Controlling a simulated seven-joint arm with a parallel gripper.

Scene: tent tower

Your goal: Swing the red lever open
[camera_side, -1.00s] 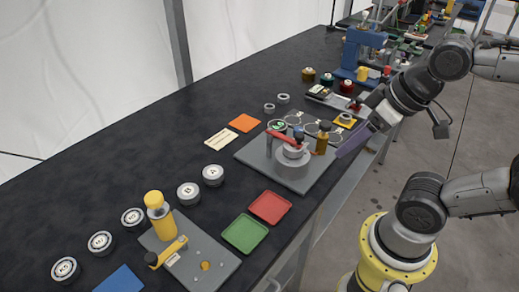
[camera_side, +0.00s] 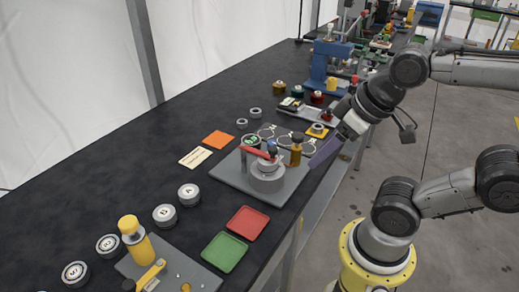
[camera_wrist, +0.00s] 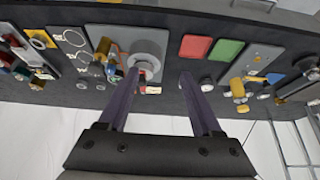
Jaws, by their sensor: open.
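The red lever (camera_side: 259,153) sits on top of a grey round fixture (camera_side: 267,183) on a grey plate (camera_side: 228,176). It points left in the side view. My gripper (camera_side: 322,153) is to the right of the lever, near the bench edge, apart from it. Only a purple finger shows clearly there. In the wrist view, my gripper (camera_wrist: 160,77) has its two purple fingers spread with nothing between them. A small red part, likely the lever, shows beside the left fingertip, partly hidden.
An amber bottle-like part (camera_side: 296,151) stands on the plate between lever and gripper. Red (camera_side: 248,221) and green (camera_side: 224,251) trays lie in front. Lettered round weights and a yellow bottle (camera_side: 136,243) stand nearer.

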